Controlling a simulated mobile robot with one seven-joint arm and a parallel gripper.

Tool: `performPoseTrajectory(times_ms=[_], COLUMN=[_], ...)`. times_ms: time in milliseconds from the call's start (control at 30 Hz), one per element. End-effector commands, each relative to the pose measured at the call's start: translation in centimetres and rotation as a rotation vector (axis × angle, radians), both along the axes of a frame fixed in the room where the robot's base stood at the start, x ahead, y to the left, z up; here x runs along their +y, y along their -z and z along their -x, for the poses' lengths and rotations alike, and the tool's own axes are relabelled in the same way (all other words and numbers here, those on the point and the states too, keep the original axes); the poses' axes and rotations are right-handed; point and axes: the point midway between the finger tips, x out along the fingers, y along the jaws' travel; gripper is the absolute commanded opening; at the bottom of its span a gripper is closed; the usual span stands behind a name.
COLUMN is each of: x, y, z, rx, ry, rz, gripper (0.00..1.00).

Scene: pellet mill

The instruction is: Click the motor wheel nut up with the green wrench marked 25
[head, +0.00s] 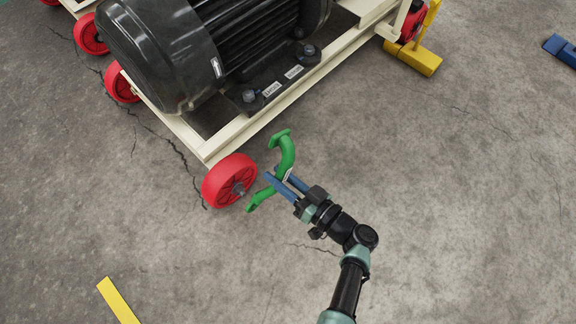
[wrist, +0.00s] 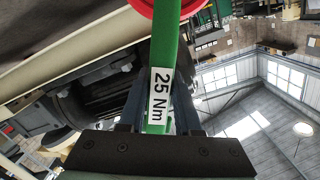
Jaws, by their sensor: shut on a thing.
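The red motor wheel (head: 215,187) is just left of the wrench, at the frame's near corner. The nut (head: 239,188) at its hub faces the wrench. The wrench's lower end appears apart from the nut; the depth between them is unclear. The wheel's red rim (wrist: 168,5) shows at the wrist view's top.
The black motor (head: 190,50) sits on a cream frame (head: 290,95) with more red wheels. A yellow strip (head: 117,300) marks the floor.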

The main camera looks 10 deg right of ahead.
Motion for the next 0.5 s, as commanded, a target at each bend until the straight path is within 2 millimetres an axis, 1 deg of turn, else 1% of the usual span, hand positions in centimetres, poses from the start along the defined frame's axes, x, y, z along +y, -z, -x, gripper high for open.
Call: performPoseTrajectory(times_ms=[33, 200, 267, 500], x=[0.6, 2.1, 2.7, 5.1], y=[-0.6, -1.5, -1.2, -1.3], z=[0.4, 1.5, 1.9, 3.7], rx=[-0.026, -0.109, -0.137, -0.254], ry=[-0.002, -0.003, -0.001, -0.002], rz=[0.032, 0.144, 0.184, 0.343], gripper=[0.00, 0.00, 0.00, 0.00])
